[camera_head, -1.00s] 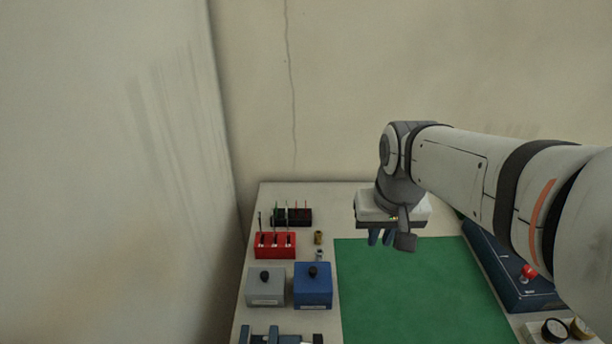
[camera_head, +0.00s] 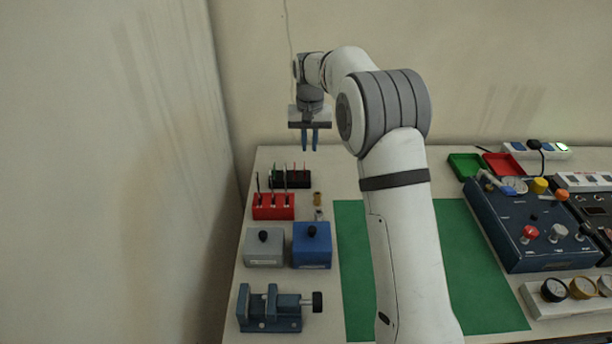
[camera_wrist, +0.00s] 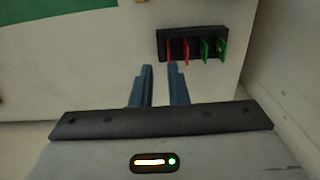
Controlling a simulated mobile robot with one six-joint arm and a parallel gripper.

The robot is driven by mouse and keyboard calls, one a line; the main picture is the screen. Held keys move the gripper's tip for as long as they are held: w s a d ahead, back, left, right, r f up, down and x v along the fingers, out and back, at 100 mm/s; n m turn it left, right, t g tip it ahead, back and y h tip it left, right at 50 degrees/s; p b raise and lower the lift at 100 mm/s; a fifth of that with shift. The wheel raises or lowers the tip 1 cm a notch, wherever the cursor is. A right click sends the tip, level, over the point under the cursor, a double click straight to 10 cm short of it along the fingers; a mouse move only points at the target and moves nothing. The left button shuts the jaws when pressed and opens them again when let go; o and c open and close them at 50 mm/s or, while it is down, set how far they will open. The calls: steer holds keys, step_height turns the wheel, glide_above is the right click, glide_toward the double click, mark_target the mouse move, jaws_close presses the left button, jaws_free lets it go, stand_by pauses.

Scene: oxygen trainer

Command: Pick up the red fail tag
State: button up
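The red fail tags stand in a black rack (camera_head: 276,183) at the back left of the table in the head view. In the wrist view the black rack (camera_wrist: 195,33) holds two red tags (camera_wrist: 186,50) on its left and two green tags (camera_wrist: 222,49) on its right. My gripper (camera_head: 309,149) is above and behind the rack in the head view. In the wrist view its blue fingers (camera_wrist: 160,68) are apart with nothing between them, just short of the leftmost red tag. The tags are small and thin in the head view.
A red holder (camera_head: 273,212) with upright tools stands just in front of the rack. Grey (camera_head: 264,252) and blue (camera_head: 312,254) boxes and a vise (camera_head: 268,318) stand nearer. A small brass fitting (camera_head: 317,198) is to the right.

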steer(key=f, duration=0.3)
steer(key=w+a+f, duration=0.1)
steer(key=f, duration=0.3)
steer(key=w+f+p, duration=0.1)
steer(key=f, duration=0.2)
steer(key=shift+a+f, duration=0.15)
steer(key=shift+f, duration=0.2)
steer(key=shift+c, duration=0.2)
jaws_close()
